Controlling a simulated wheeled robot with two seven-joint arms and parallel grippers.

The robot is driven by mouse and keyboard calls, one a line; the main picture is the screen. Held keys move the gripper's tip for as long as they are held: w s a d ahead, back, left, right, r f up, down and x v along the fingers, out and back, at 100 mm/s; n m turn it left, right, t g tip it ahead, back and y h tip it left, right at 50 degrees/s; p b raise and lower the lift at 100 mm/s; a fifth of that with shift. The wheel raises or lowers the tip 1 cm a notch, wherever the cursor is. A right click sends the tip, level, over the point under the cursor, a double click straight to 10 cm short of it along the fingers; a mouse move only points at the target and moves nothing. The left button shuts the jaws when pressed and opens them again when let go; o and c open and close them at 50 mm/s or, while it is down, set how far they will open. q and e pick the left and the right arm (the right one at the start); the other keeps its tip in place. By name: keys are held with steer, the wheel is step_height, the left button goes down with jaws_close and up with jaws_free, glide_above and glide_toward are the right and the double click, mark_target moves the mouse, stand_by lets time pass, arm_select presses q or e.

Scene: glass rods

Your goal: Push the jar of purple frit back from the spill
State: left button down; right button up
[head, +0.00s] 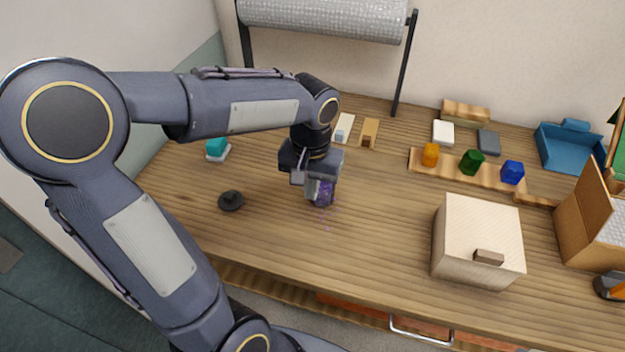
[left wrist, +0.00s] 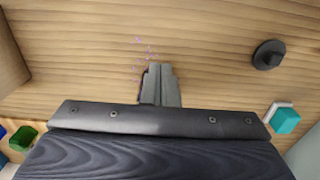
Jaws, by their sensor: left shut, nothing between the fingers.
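The jar of purple frit (head: 324,193) stands on the wooden table, partly hidden by my left gripper (head: 311,194) in the head view. My left gripper is shut and empty, pointing down right beside the jar's left side; I cannot tell whether they touch. The spill (head: 328,216) is a scatter of small purple specks on the table in front of the jar. It also shows in the left wrist view (left wrist: 146,48), past the tips of the shut fingers (left wrist: 160,68). In that view the jar is almost wholly hidden behind the fingers. My right gripper is not in view.
A black knob-like object (head: 231,200) and a teal block (head: 216,147) stand to the left. A wooden box (head: 477,240) stands to the right. Orange, green and blue jars stand on a wooden strip (head: 450,164) behind it. The table's front middle is clear.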

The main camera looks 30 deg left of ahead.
arm_select(q)
step_height(320, 180, down, 9)
steer(key=shift+s+r, duration=0.1)
steer(key=w, duration=0.3)
steer(key=shift+w+a+r+p, duration=0.1)
steer(key=shift+w+a+p, duration=0.1)
steer(key=shift+a+p, duration=0.2)
steer(key=shift+w, duration=0.3)
